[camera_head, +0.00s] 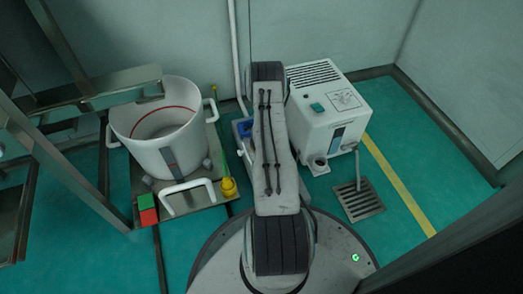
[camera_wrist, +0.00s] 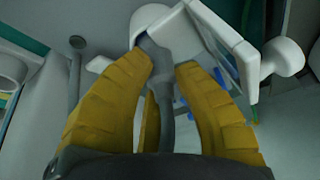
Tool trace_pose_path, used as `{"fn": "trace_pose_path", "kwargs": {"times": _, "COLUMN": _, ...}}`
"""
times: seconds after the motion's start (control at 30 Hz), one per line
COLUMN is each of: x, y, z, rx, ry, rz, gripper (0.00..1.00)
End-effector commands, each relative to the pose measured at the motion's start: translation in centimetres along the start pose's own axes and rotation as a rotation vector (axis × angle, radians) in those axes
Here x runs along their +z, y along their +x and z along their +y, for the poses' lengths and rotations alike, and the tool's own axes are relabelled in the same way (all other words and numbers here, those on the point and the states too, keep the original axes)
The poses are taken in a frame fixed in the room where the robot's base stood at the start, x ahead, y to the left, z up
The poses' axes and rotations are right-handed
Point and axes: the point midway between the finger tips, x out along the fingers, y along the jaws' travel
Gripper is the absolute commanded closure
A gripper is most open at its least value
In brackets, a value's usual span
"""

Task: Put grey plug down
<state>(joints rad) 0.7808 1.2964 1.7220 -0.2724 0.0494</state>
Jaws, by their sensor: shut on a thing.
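The plug shows between and just beyond the fingertips. Its lower part runs down between the fingers. A white fixture with rounded ends (camera_wrist: 243,62) lies just beyond the fingertips; I cannot tell whether the plug touches it. In the head view my arm hides my gripper and the plug.
A white machine (camera_head: 327,115) stands right of my arm, beside a floor grate (camera_head: 358,199). A large white pot (camera_head: 158,150) stands on a platform at left. Red and green blocks and a yellow knob (camera_head: 229,187) sit by the platform's front edge. Green floor at right is clear.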

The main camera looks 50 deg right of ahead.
Motion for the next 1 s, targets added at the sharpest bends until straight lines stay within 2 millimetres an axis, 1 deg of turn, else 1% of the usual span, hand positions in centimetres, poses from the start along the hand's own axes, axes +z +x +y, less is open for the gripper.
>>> {"fn": "trace_pose_path", "kwargs": {"times": 0.23, "x": 0.2, "y": 0.6, "z": 0.0, "rx": 0.0, "ry": 0.0, "rz": 0.0, "gripper": 1.0}}
{"fn": "trace_pose_path", "kwargs": {"times": 0.27, "x": 0.2, "y": 0.6, "z": 0.0, "rx": 0.0, "ry": 0.0, "rz": 0.0, "gripper": 0.72}}
{"fn": "trace_pose_path", "kwargs": {"times": 0.4, "x": 0.2, "y": 0.6, "z": 0.0, "rx": 0.0, "ry": 0.0, "rz": 0.0, "gripper": 0.6}}
{"fn": "trace_pose_path", "kwargs": {"times": 0.5, "x": 0.2, "y": 0.6, "z": 0.0, "rx": 0.0, "ry": 0.0, "rz": 0.0, "gripper": 0.52}}
{"fn": "trace_pose_path", "kwargs": {"times": 0.73, "x": 0.2, "y": 0.5, "z": 0.0, "rx": 0.0, "ry": 0.0, "rz": 0.0, "gripper": 0.52}}
{"fn": "trace_pose_path", "kwargs": {"times": 0.83, "x": 0.0, "y": 0.2, "z": 0.0, "rx": 0.0, "ry": 0.0, "rz": 0.001, "gripper": 0.52}}
{"fn": "trace_pose_path", "kwargs": {"times": 0.9, "x": -0.1, "y": -0.4, "z": 0.0, "rx": 0.0, "ry": 0.0, "rz": 0.001, "gripper": 0.52}}
{"fn": "trace_pose_path", "kwargs": {"times": 1.0, "x": -0.2, "y": -1.9, "z": 0.0, "rx": 0.0, "ry": 0.0, "rz": 0.0, "gripper": 0.52}}
